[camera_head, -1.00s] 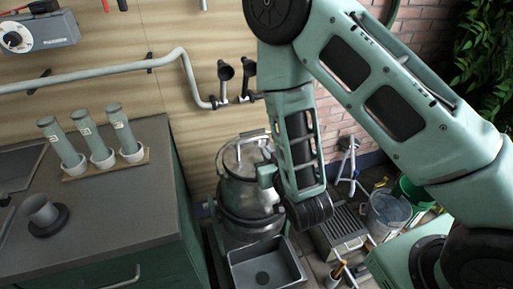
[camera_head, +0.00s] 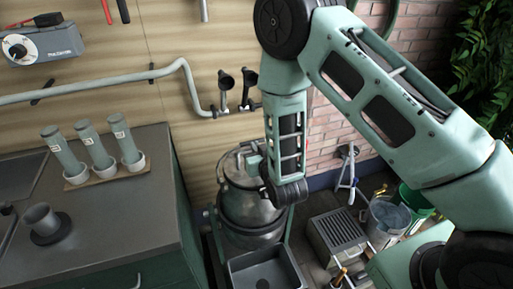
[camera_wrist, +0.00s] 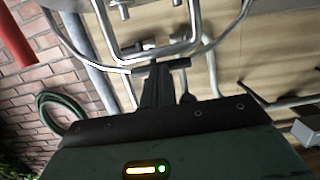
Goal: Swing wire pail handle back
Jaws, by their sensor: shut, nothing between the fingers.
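The steel churn-like pail (camera_head: 248,212) stands upright at lower centre in the head view, behind the sink tray. My forearm and wrist hide its right side and part of its top. My gripper (camera_head: 251,161) is at its upper rim; contact cannot be told there. In the wrist view, my gripper (camera_wrist: 162,66) is shut, with nothing between the fingers. A thin curved wire bail, seemingly the handle (camera_wrist: 84,55), passes just beyond the fingertips and rises on both sides. Whether fingers touch the wire is unclear.
A counter (camera_head: 112,225) with three tubes in cups stands at left. A grey basin (camera_head: 265,270) is in front of the pail. A slatted box (camera_head: 338,236), a bucket (camera_head: 386,218) and a green bucket (camera_head: 413,200) crowd the right floor. A wall pipe (camera_head: 120,80) runs behind.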

